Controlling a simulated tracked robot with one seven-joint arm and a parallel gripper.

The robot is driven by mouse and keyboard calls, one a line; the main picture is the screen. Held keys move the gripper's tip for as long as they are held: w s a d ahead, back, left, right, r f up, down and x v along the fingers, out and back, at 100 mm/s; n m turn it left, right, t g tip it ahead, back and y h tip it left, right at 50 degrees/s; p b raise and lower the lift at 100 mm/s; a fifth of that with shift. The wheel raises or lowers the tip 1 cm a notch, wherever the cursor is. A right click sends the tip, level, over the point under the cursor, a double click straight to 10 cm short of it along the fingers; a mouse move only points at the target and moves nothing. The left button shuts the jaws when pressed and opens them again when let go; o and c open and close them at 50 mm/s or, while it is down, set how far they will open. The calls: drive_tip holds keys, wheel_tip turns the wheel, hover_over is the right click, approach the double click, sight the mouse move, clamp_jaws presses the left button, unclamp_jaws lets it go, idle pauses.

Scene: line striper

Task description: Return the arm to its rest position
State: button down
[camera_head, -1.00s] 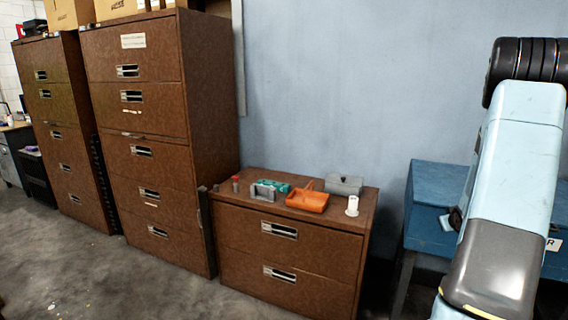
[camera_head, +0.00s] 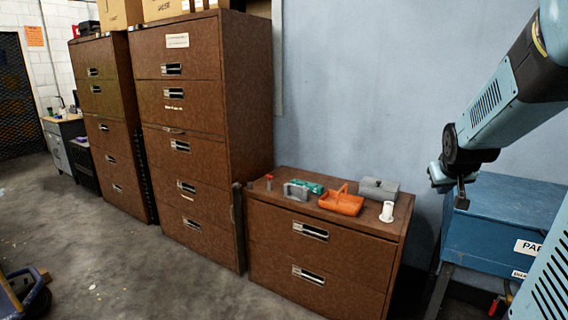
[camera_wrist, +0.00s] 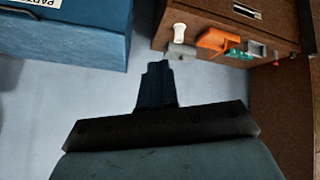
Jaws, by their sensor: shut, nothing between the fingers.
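My arm reaches in from the right side of the head view. My gripper (camera_head: 461,197) hangs in front of the blue cabinet, to the right of the low brown cabinet, and holds nothing. In the wrist view my gripper (camera_wrist: 157,68) shows dark, with its fingers together, against the blue wall. It is apart from the objects on the low cabinet.
The low brown cabinet (camera_head: 318,262) bears an orange basket (camera_head: 341,203), a grey box (camera_head: 379,188), a white cylinder (camera_head: 387,211), a teal item and other small things. A blue cabinet (camera_head: 497,225) stands right. Tall brown cabinets (camera_head: 200,130) stand left.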

drive_tip(key=s+a+r+g+y, duration=0.1)
drive_tip(key=s+a+r, duration=0.1)
drive_tip(key=s+a, duration=0.6)
drive_tip(key=s+a+r+n+g+y, duration=0.1)
drive_tip(key=s+a+r+y, duration=0.1)
drive_tip(key=s+a, duration=0.7)
drive_tip(key=s, duration=0.4)
drive_tip(key=shift+s+r, duration=0.2)
drive_tip(key=shift+s, duration=0.1)
drive_tip(key=shift+a, duration=0.1)
